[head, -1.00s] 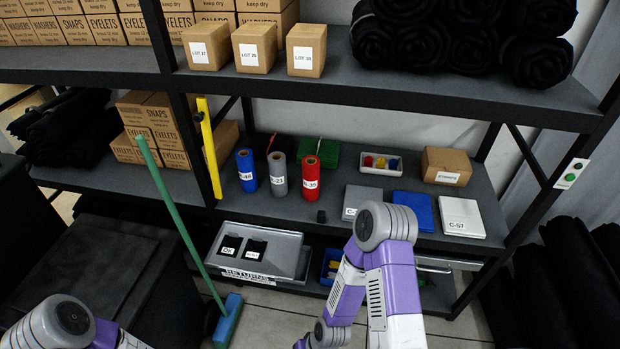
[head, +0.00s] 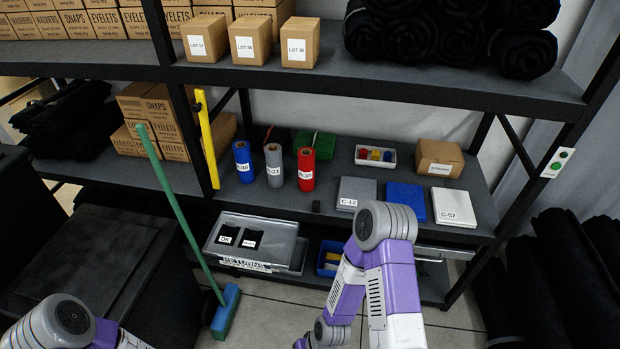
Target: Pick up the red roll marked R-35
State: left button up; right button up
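The red roll (head: 306,169) stands upright on the middle shelf in the head view. Its white label reads like R-35, though the print is small. A grey roll (head: 274,167) stands just left of it, and a blue roll (head: 244,163) stands left of that. My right arm rises in the lower middle, in front of the shelf and apart from the red roll. My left arm shows at the lower left corner. Neither gripper's fingers can be seen.
Flat cases, including a blue one (head: 406,201), lie to the right. A yellow bar (head: 207,140) and a green-handled broom (head: 180,205) stand left. The upper shelf (head: 400,91) overhangs the rolls.

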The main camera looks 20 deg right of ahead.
aim_at(306, 154)
jog(key=k, duration=1.05)
jog(key=z, duration=0.75)
jog(key=i, duration=1.9)
jog(key=u, duration=1.1)
